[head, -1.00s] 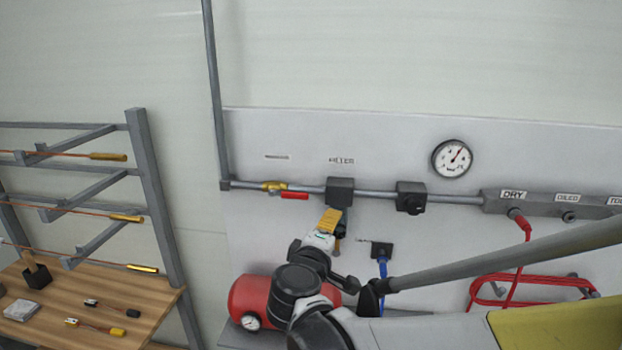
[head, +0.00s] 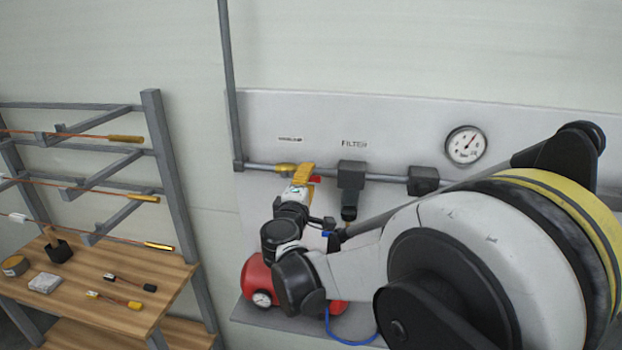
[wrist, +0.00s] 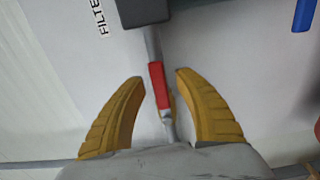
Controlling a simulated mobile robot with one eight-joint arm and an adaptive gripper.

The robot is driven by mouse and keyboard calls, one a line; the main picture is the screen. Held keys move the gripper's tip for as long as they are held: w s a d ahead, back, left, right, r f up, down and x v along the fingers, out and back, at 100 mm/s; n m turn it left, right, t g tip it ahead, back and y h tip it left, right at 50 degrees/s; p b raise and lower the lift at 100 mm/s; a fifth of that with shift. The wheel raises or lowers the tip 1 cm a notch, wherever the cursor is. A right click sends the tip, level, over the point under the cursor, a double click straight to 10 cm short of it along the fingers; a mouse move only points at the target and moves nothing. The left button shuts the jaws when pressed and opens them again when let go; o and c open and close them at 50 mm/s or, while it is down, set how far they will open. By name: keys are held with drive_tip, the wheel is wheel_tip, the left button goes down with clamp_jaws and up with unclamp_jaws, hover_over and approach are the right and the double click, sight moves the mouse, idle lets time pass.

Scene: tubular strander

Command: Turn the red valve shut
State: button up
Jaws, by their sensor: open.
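The red valve handle (head: 316,179) sits on a brass valve body (head: 285,167) in the grey pipe on the wall panel. In the head view my gripper (head: 306,171) covers most of the handle. In the wrist view the red handle (wrist: 158,86) lies along the pipe, in line with it. My gripper (wrist: 160,77) is open there, with one yellow finger on each side of the handle and a visible gap to each.
The dark filter block (head: 351,175) is on the pipe just right of the valve. A gauge (head: 466,145) is on the panel. A red tank (head: 256,276) is below. A wooden bench (head: 75,296) and rack stand left. My arm hides the panel's lower right.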

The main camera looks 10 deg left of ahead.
drive_tip(key=shift+w, duration=0.2)
clamp_jaws()
